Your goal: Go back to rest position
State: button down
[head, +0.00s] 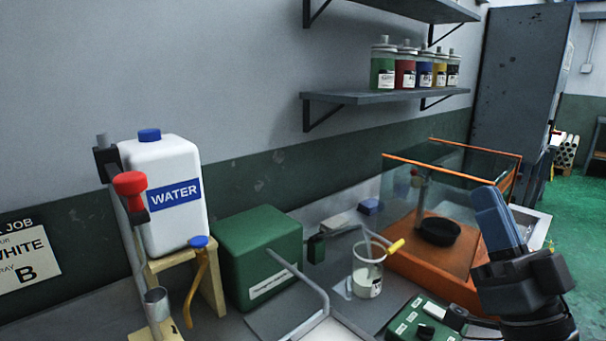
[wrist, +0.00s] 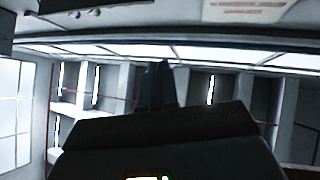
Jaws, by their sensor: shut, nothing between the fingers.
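My gripper (head: 490,215) is at the right of the head view, raised above the bench in front of the glass case with the orange frame. Its blue fingers point up and lie together, with nothing held. In the wrist view my gripper (wrist: 160,70) shows as dark fingers pointing up, with ceiling beams and light panels behind it. No bench object shows close to the fingers in the wrist view.
A glass case (head: 425,265) with a black bowl (head: 439,231) stands behind my gripper. A beaker (head: 367,272), a green box (head: 262,258) and a white water container (head: 165,215) stand further left. A shelf (head: 390,95) with several jars is above.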

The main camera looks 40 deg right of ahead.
jog(key=s+a+f+n+g+y, duration=0.3)
jog(key=a+f+y, duration=0.15)
jog(key=f, duration=0.35)
jog(key=s+a+f+n+g+y, duration=0.2)
jog(key=a+f+y, duration=0.1)
jog(key=a+f, duration=0.35)
jog(key=s+a+f+n+g+y, duration=0.25)
jog(key=s+a+f+g, duration=0.35)
jog(key=s+f, duration=0.4)
notch_tip(320, 180, down, 8)
jog(key=a+b, duration=0.1)
jog(key=b, duration=0.7)
jog(key=shift+s+a+r+b, duration=0.15)
jog(key=shift+s+a+b, duration=0.05)
jog(key=shift+s+b, duration=0.2)
